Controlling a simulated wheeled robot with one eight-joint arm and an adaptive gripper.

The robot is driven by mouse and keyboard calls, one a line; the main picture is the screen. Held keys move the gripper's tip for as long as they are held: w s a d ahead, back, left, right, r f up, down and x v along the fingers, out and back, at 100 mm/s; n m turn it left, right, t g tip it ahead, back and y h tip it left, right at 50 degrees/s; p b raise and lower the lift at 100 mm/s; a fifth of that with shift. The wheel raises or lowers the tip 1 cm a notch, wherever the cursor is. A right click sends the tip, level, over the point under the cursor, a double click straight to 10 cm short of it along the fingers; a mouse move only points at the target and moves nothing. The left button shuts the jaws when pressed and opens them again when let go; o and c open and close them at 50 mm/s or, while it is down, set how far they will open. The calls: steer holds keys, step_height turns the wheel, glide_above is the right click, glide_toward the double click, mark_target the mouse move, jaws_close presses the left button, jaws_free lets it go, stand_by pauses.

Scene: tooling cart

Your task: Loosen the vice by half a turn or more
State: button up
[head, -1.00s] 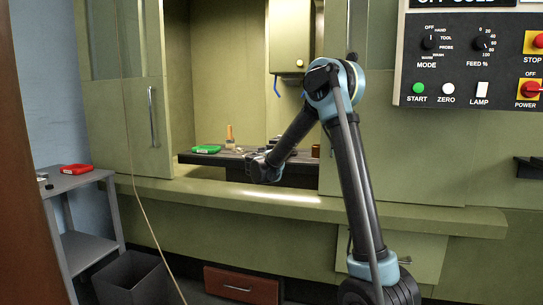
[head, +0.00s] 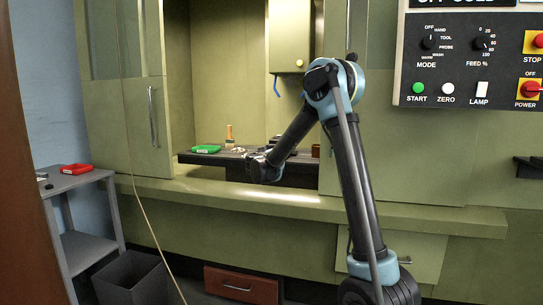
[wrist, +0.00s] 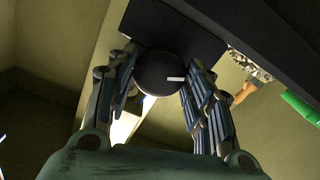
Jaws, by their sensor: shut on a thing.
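The vice's round dark knob (wrist: 152,72) with a white mark sits between the fingers of my gripper (wrist: 158,76) in the wrist view. The fingers are closed on its two sides. The white mark points to the right in that view. A dark block, which looks like the vice body (wrist: 185,28), is behind the knob. In the head view my gripper (head: 262,170) is at the front edge of the machine's table, and my arm hides the knob and most of the vice.
A brown object (head: 315,151) is to the right. A blue nozzle (head: 277,88) hangs above.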

steer(key=shift+a+n, duration=0.1)
steer(key=shift+n, duration=6.6)
steer(key=o, duration=1)
steer(key=shift+o, duration=0.2)
steer(key=s+a, duration=0.2)
steer(key=s, duration=0.9)
steer(key=shift+s, duration=0.35)
